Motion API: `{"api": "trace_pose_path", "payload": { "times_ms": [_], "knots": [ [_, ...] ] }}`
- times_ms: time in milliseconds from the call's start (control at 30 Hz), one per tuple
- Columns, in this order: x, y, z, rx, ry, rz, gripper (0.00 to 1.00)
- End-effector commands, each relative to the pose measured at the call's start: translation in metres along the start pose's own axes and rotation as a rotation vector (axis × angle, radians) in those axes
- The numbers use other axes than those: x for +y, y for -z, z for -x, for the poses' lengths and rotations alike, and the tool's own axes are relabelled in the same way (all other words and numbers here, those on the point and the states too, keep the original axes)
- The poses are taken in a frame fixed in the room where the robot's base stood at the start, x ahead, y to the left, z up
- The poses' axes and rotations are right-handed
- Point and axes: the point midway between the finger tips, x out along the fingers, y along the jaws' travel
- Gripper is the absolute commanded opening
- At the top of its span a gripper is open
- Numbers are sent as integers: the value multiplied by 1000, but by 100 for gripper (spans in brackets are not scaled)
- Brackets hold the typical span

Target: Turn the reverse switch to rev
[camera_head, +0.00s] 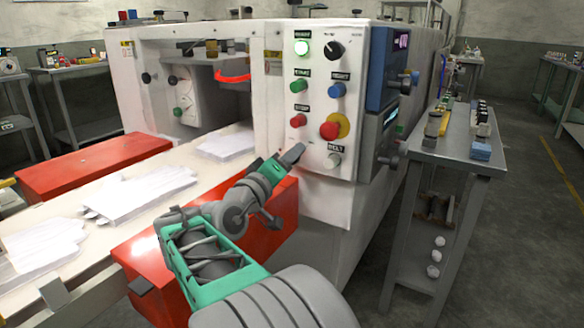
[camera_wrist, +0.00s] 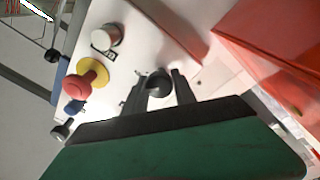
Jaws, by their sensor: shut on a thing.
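The reverse switch appears to be a small dark round knob (camera_wrist: 158,83) on the white control panel (camera_head: 314,192). In the wrist view it sits between the two fingers of my gripper (camera_wrist: 160,76), which is shut on it. In the head view my gripper (camera_head: 291,156) reaches the lower left of the panel, left of the grey belt knob (camera_head: 333,160) and below a small red button (camera_head: 298,120). There the gripper hides the switch. I cannot read its label or which way it points.
A red emergency button on a yellow ring (camera_head: 330,128) is close to the upper right of my gripper. It also shows in the wrist view (camera_wrist: 85,82). A conveyor (camera_head: 195,172) with white glove shapes and red boxes (camera_head: 85,165) lies left. A grey side table (camera_head: 445,150) stands right.

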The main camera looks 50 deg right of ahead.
Motion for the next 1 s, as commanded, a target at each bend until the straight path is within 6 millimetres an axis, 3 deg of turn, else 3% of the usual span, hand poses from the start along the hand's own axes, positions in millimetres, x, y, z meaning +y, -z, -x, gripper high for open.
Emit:
{"api": "trace_pose_path", "payload": {
  "times_ms": [300,800,833,1000],
  "knots": [
    [0,0,0,-9,-9,-111,0],
    [1,0,0,-10,-11,-127,0],
    [1,0,0,-10,-11,-127,35],
    [1,0,0,-11,-11,-126,48]
  ]
}}
